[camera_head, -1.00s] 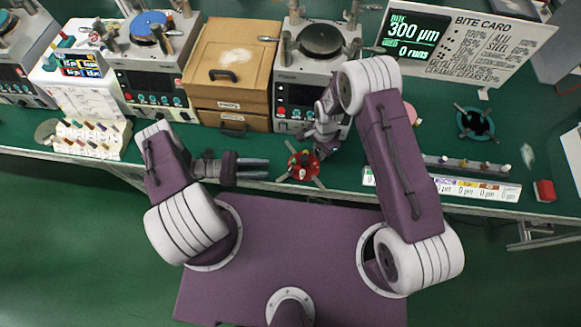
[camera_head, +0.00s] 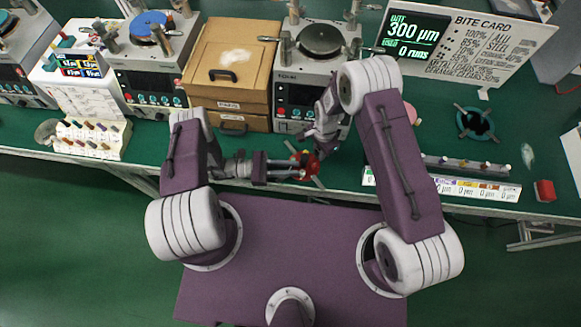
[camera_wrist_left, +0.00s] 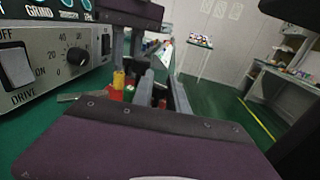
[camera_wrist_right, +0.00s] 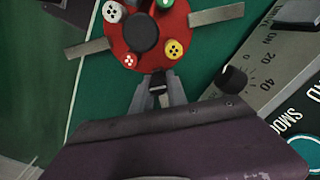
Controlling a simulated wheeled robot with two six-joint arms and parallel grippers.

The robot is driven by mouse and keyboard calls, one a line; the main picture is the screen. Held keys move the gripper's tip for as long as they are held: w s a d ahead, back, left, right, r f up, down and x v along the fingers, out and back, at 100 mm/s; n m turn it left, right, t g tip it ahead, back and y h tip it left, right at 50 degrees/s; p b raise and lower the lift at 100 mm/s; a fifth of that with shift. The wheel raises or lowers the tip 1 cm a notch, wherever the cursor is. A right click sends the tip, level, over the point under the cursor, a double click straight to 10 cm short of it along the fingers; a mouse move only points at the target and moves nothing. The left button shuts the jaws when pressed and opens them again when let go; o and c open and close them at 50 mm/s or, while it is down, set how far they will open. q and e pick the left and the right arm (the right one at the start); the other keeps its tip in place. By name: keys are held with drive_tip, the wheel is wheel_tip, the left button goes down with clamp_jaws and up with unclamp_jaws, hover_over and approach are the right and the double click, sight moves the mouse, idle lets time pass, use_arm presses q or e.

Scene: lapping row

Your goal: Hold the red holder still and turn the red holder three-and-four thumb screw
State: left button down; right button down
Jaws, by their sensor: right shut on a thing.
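The red holder (camera_head: 311,166) is a round disc with metal arms, near the bench's front edge. The right wrist view shows its red face (camera_wrist_right: 118,38), a black centre knob (camera_wrist_right: 140,32), a white screw (camera_wrist_right: 113,12), a yellow screw (camera_wrist_right: 174,49), a red-and-white one (camera_wrist_right: 129,61) and a green one. My right gripper (camera_wrist_right: 158,82) is shut on the holder's rim. My left gripper (camera_head: 290,168) is open beside the holder at its left. In the left wrist view its fingers stand apart, with a yellow screw (camera_wrist_left: 119,80) left of them; whether they touch a screw is unclear.
A lapping machine (camera_head: 312,90) and wooden cabinet (camera_head: 232,65) stand behind. A grey rail (camera_head: 465,164) with small pegs lies to the right, beyond my right arm. A dark ring-shaped holder (camera_head: 475,122) and red block (camera_head: 544,190) are farther right. A screw rack (camera_head: 90,140) is left.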

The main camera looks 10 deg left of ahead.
use_arm(q)
drive_tip(key=shift+t, duration=0.3)
drive_tip(key=n+t, duration=0.1)
drive_tip(key=t, duration=0.1)
drive_tip(key=n+t+y, duration=0.1)
drive_tip(key=n+t, duration=0.1)
drive_tip(key=shift+n+t+y, duration=1.6)
drive_tip(key=shift+n+t, duration=0.3)
drive_tip(key=shift+t, duration=0.4)
drive_tip(key=shift+t+y, duration=0.3)
drive_tip(key=shift+t, duration=0.1)
drive_tip(key=c, duration=1.6)
unclamp_jaws()
